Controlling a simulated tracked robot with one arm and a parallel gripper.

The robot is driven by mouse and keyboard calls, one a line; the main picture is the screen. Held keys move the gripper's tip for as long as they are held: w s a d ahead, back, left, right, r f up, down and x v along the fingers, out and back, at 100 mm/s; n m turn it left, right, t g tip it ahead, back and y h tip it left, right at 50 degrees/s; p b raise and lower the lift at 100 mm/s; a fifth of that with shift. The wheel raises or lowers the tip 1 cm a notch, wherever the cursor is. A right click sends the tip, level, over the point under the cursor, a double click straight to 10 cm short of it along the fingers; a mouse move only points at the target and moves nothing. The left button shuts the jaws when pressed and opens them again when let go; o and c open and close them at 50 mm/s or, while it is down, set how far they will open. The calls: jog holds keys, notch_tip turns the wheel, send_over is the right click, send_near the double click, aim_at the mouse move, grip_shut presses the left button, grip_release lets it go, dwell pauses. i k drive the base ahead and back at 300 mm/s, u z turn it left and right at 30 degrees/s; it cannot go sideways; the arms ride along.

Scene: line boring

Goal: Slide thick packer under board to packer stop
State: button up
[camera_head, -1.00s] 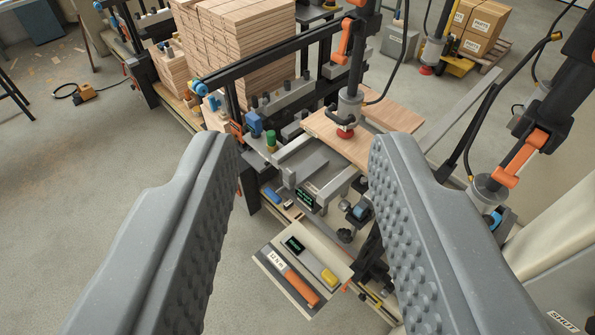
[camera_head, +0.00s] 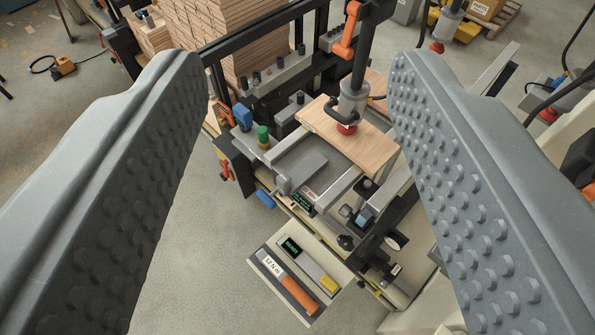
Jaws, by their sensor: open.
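My gripper (camera_head: 295,64) is open and empty, its two grey studded fingers wide apart above the boring station. A light wooden board (camera_head: 358,144) lies on the grey machine bed beyond the fingers, with a red clamp foot (camera_head: 347,128) on or just above it. A flat grey block (camera_head: 301,172) with a raised end, seemingly the thick packer, lies on the bed in front of the board's near edge. It looks apart from the board. I cannot make out the packer stop for certain; the space under the board is hidden.
A tray (camera_head: 257,262) at the front holds a tool with an orange handle (camera_head: 299,296) and a device with a lit display. A green-topped knob (camera_head: 263,135) and a blue part (camera_head: 242,116) stand left of the bed. Stacked boards (camera_head: 225,40) rise behind.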

aim_at(291, 181)
jog(key=u, duration=1.65)
jog(key=k, duration=0.7)
jog(key=z, duration=0.85)
jog(key=i, duration=1)
jog(key=u, duration=0.05)
